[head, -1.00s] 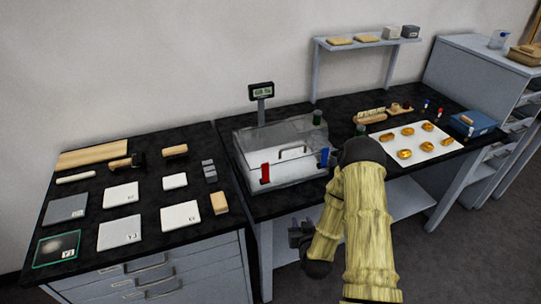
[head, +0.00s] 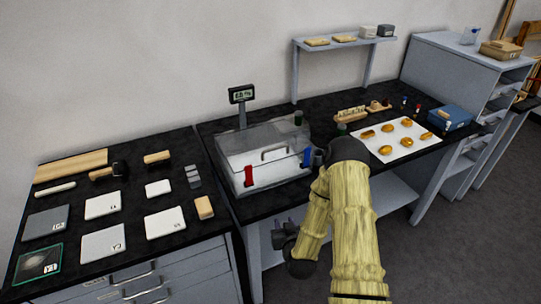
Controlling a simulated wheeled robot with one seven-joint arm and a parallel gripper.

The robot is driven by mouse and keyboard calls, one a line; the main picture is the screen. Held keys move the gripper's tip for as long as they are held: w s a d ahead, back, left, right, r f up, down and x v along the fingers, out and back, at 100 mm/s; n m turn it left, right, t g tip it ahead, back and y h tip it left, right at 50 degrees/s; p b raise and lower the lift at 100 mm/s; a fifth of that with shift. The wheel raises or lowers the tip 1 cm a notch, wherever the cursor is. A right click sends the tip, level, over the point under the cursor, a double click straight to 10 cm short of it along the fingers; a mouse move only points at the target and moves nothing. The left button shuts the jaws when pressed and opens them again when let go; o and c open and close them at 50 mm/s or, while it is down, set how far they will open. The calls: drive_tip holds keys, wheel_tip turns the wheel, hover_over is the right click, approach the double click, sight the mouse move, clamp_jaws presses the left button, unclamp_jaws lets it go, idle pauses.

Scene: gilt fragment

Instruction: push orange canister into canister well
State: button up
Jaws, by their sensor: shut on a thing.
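My gripper (head: 284,236) is a dark shape low in front of the bench, left of my yellow forearm. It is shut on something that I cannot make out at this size. No orange canister shows clearly, and I cannot pick out a canister well. A dark green cylinder (head: 298,118) stands at the back right corner of a clear-lidded box (head: 265,150). Another green cylinder (head: 341,129) stands just behind my elbow. A small grey cylinder (head: 318,157) stands at the box's right front, beside a blue upright piece (head: 308,157). A red piece (head: 249,176) is on the box's front left.
A white sheet (head: 392,155) with several golden pieces lies right of my arm. A blue box (head: 449,117) sits at the bench's right end. The left counter (head: 75,213) carries several tiles and blocks. A display (head: 241,95) stands behind the clear-lidded box. A wall shelf (head: 345,43) hangs above.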

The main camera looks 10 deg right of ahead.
idle(0.5)
drive_tip(key=s+f, duration=0.4)
drive_tip(key=f, duration=0.1)
drive_tip(key=shift+s+f, duration=0.2)
drive_tip(key=shift+d, duration=0.1)
